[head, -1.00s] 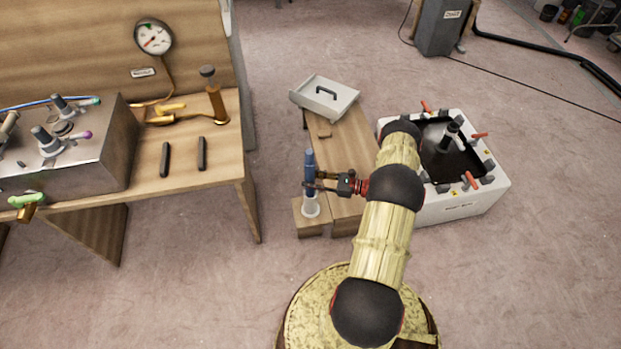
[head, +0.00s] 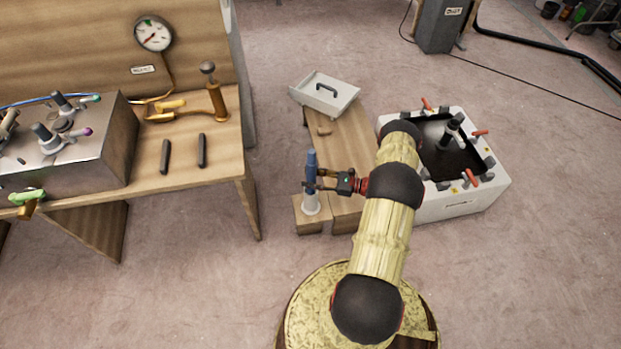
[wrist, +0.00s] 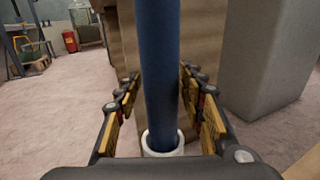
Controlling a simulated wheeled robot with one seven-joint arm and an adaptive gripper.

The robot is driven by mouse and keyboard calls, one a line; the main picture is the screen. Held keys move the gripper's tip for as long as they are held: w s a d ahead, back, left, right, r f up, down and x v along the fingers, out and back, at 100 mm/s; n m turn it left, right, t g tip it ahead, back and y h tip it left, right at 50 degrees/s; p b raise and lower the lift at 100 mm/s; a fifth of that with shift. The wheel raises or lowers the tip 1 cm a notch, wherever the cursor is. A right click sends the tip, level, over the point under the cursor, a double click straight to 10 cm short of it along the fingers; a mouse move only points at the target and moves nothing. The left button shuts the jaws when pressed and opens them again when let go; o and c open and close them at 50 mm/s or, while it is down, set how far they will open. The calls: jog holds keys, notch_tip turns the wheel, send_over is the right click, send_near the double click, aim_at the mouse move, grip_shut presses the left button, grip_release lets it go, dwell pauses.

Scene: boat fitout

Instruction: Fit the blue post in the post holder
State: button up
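The blue post (head: 311,165) stands upright above a white, tapered post holder (head: 311,205) on the low wooden bench's near end. In the wrist view the blue post (wrist: 160,75) runs down into the white round rim of the holder (wrist: 163,146). How deep it sits inside is hidden. My gripper (head: 314,180) comes from the right at the post's lower half. In the wrist view its fingers (wrist: 160,85) stand on either side of the post, spread, with small gaps beside it. The gripper looks open around the post.
A grey tray with a black handle (head: 325,93) lies at the bench's far end. A white box with red-handled clamps (head: 460,205) stands right of the bench, behind my arm. A wooden workbench (head: 220,165) with a gauge and tools stands left; clear floor lies between.

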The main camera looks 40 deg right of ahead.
jog(key=shift+o, duration=1)
jog(key=v, duration=1.2)
